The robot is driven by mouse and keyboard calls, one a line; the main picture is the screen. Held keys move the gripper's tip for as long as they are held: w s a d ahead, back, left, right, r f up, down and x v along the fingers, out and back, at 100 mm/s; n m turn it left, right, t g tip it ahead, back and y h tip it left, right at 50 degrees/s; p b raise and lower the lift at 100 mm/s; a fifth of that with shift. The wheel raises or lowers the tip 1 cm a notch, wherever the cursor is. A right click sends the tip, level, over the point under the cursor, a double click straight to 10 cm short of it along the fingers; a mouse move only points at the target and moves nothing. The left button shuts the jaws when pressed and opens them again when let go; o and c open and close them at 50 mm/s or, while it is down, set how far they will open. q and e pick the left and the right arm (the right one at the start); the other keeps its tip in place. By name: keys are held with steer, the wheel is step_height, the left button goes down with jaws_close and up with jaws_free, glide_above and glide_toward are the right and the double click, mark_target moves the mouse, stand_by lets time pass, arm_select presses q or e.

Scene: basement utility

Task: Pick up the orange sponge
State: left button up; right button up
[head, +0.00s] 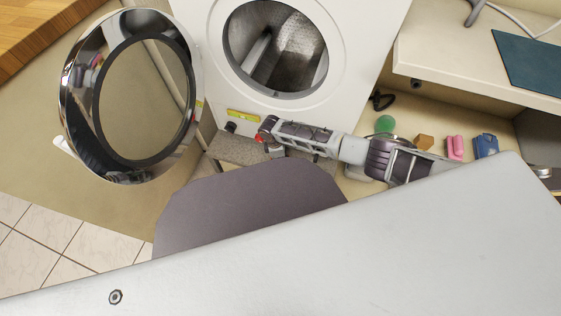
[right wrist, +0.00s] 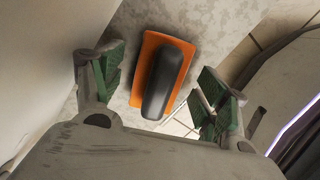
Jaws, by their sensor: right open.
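The orange sponge (right wrist: 163,78) shows in the right wrist view as an orange slab with a raised dark grey handle along its middle. It lies on a speckled grey surface (right wrist: 215,35). My right gripper (right wrist: 162,82) is open, with its green-padded fingers on either side of the sponge and gaps between. Nothing is held. In the head view my right gripper (head: 268,137) reaches in from the right to the front of the washing machine, over a grey speckled ledge (head: 232,152). A small red-orange patch shows at its tip; I cannot tell if it is the sponge. My left gripper is not in view.
The white washing machine (head: 218,65) stands behind, with its round chrome door (head: 68,95) swung open to the left. A green ball (head: 385,124), a brown-orange block (head: 424,142), a pink item (head: 455,147) and a blue item (head: 486,145) lie at the right.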

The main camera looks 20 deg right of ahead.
steer(key=shift+c, duration=0.5)
steer(key=c, duration=1)
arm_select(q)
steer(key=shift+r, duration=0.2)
arm_select(e)
steer(key=shift+r, duration=0.25)
steer(key=shift+r+p, duration=0.65)
steer(key=shift+r, duration=0.05)
steer(key=shift+s+a+r+p, duration=0.1)
steer(key=shift+s+r+p, duration=0.1)
steer(key=shift+r+p, duration=0.25)
steer(key=shift+s+a+r+p, duration=0.1)
steer(key=shift+s+r+p, duration=0.1)
steer(key=shift+r+p, duration=0.25)
arm_select(q)
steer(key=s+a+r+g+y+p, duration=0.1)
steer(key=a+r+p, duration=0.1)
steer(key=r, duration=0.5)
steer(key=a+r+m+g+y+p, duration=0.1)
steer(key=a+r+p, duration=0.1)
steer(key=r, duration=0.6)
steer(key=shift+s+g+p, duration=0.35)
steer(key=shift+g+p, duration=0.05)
steer(key=shift+p, duration=0.1)
arm_select(e)
steer(key=s+a, duration=0.9)
steer(key=s, duration=0.5)
steer(key=shift+a, duration=0.35)
